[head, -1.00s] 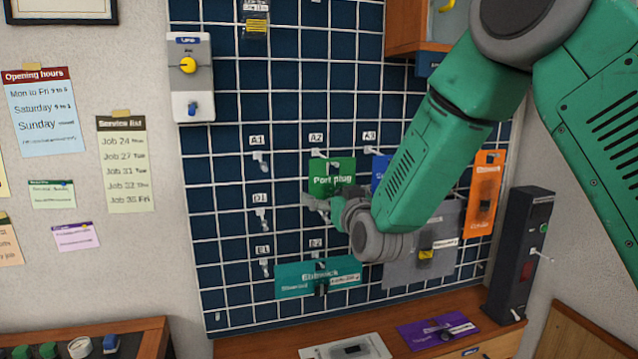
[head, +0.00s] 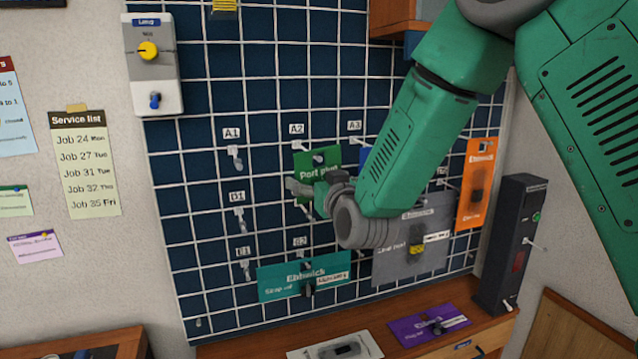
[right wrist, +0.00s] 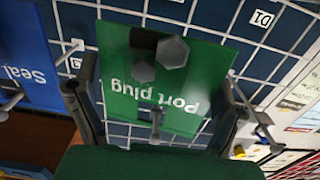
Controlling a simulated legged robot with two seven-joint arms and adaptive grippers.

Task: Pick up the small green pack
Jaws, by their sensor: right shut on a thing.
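The small green pack, printed "Port plug", is at hook A2 of the grid board in the head view (head: 316,163). It shows upside down in the right wrist view (right wrist: 190,60), with dark plug parts on its front. A metal hook prong (right wrist: 157,122) shows in front of the pack near its hanging edge; I cannot tell whether the pack is still borne by it. My right gripper (head: 308,187) is shut on the green pack, one finger at each side edge. Its fingers also show in the right wrist view (right wrist: 158,105). My left gripper is not in view.
A blue pack (right wrist: 28,60) hangs close beside the green one. A teal pack (head: 275,284) hangs below, a grey pack (head: 395,260) and an orange pack (head: 478,170) to the right. Empty hooks (head: 236,157) stand left. A purple pack (head: 405,331) lies on the wooden counter.

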